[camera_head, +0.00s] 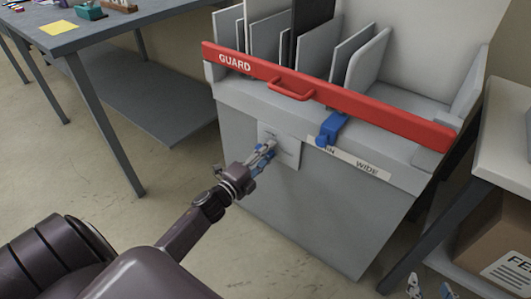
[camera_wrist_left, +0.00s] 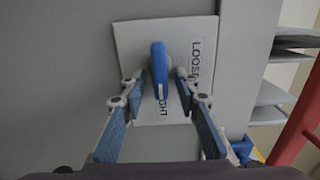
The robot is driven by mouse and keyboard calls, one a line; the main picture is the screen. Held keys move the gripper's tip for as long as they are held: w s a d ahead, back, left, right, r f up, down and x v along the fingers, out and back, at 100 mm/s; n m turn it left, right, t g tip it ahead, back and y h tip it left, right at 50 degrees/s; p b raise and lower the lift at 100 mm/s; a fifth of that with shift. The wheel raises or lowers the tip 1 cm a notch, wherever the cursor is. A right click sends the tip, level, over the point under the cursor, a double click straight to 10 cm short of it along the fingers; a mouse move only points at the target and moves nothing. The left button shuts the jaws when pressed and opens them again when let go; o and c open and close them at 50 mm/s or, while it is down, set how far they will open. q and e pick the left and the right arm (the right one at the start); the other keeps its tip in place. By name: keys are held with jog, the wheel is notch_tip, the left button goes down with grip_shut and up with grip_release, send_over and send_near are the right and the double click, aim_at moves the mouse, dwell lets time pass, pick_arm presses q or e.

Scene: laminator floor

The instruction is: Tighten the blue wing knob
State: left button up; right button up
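The blue wing knob (camera_wrist_left: 159,62) sits on a pale square plate (camera_wrist_left: 135,38) with a LOOSE label and a second label partly hidden, ending in "GHT". In the wrist view the wing stands nearly upright. My left gripper (camera_wrist_left: 158,82) is open, its fingertips on either side of the knob with a small gap showing at each side. In the head view my left gripper (camera_head: 266,153) is at the plate (camera_head: 285,148) on the grey machine's front and covers most of the knob. My right gripper (camera_head: 430,289) shows only its parted fingertips at the bottom right.
A red GUARD bar (camera_head: 350,102) with a handle crosses the machine above the plate. A blue slider (camera_head: 331,128) sits on a scale strip marked WIDE. A grey table (camera_head: 110,25) stands at left, a shelf with a cardboard box (camera_head: 495,245) at right.

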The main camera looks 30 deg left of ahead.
pick_arm(q)
jog(key=s, duration=1.2)
jog(key=shift+a, duration=0.45)
